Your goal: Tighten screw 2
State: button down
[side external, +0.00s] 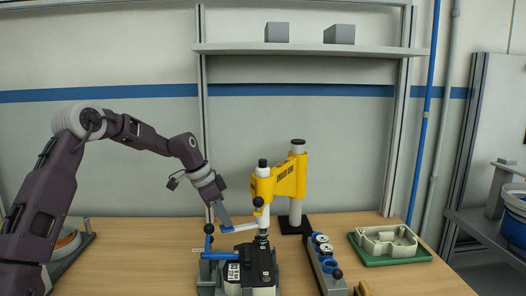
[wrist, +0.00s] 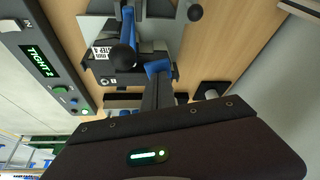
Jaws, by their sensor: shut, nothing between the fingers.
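My gripper (side external: 225,224) is shut and empty. It points down just left of the yellow screwdriving stand (side external: 287,182), close to a light bar with a blue end (side external: 243,227); I cannot tell whether they touch. The stand's black-knobbed driver head (side external: 263,210) is over a dark fixture (side external: 254,262) with a white label. In the wrist view, my shut fingers (wrist: 158,72) are in front of the fixture's dark block (wrist: 112,77). A control panel (wrist: 52,70) there reads "TIGHT 2". I cannot make out screw 2 itself.
A blue lever with a black ball knob (side external: 209,229) stands left of the fixture. A grey rail with blue and white round parts (side external: 328,268) lies to the right. A cream housing sits on a green tray (side external: 405,255) beyond it. The table's front right (side external: 430,282) is clear.

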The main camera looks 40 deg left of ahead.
jog(key=shift+f, duration=0.2)
jog(key=shift+r, duration=0.1)
notch_tip(320, 180, up, 9)
jog(key=shift+r, duration=0.15)
dwell(0.8)
jog(key=shift+d, duration=0.1)
jog(key=s+d+r+n+y, duration=0.1)
jog(key=s+d+r, duration=0.2)
jog(key=s+d, duration=0.35)
jog(key=s+d+r+n+y, duration=0.1)
jog(key=s+d+r, duration=0.3)
jog(key=s+d, duration=0.3)
jog(key=s+d+f+n, duration=0.1)
jog(key=s+d+f, duration=0.1)
jog(key=s, duration=0.9)
jog(key=s+d+f+n+t, duration=0.1)
jog(key=s+d+f+n, duration=0.1)
jog(key=s, duration=0.9)
jog(key=shift+f+t, duration=0.3)
jog(key=shift+f, duration=0.55)
